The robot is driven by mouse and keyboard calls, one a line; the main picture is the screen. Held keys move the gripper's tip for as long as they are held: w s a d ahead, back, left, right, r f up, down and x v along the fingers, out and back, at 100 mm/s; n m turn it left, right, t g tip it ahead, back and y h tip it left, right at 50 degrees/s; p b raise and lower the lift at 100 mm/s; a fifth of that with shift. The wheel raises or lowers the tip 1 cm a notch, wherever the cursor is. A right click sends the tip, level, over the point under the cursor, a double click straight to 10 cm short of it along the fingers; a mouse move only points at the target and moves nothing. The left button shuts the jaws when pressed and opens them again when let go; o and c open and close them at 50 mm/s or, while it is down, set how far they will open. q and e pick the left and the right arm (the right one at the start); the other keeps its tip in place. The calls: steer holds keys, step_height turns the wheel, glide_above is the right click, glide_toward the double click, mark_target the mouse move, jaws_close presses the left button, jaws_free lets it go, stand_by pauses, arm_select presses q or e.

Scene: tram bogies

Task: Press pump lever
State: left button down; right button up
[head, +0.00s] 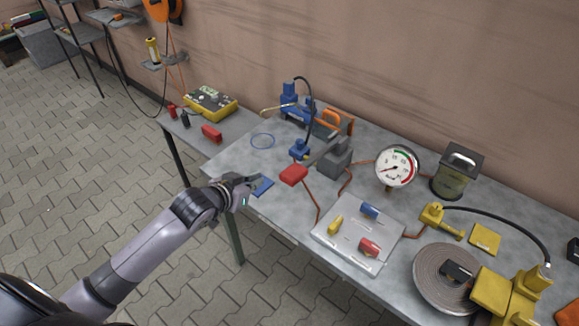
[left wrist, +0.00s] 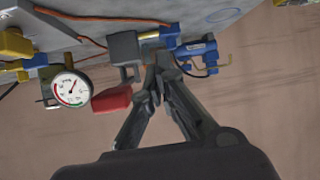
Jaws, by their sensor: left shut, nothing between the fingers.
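The pump lever (head: 318,155) is a grey arm with a red pad (head: 293,175) at its near end. It slopes from the grey pump block (head: 335,160) out towards the table's front edge. My left gripper (head: 256,179) is shut and empty, to the left of the red pad and apart from it in the picture. In the left wrist view the shut fingertips (left wrist: 158,56) appear beside the red pad (left wrist: 112,99), with the grey block (left wrist: 123,46) behind; I cannot tell the exact gap. My right gripper is out of view.
A pressure gauge (head: 397,167) stands right of the pump. A grey tray (head: 340,247) with coloured parts lies in front. Blue tools (head: 292,110) and orange hoses (head: 309,200) are close to the lever.

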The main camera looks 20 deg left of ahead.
arm_select(q)
steer(key=s+d+r+m+h, duration=0.1)
steer(key=s+d+r, duration=0.1)
steer(key=r, duration=0.4)
steer(key=s+d+r+m+t+h+b, duration=0.1)
steer(key=s+d+r, duration=0.1)
steer(key=d+r, duration=0.2)
step_height(320, 180, up, 3)
steer(key=shift+s+r+h, duration=0.2)
steer(key=shift+h, duration=0.1)
steer(key=shift+d, duration=0.1)
steer(key=p, duration=0.2)
glide_above(293, 175)
step_height(293, 175, down, 3)
steer(key=shift+w+f, duration=0.1)
steer(key=shift+f, duration=0.1)
step_height(293, 175, down, 3)
steer(key=shift+w+d+r, duration=0.1)
steer(key=shift+w+r, duration=0.05)
steer(key=shift+r, duration=0.05)
steer(key=shift+s+f, duration=0.2)
steer(key=shift+f, duration=0.7)
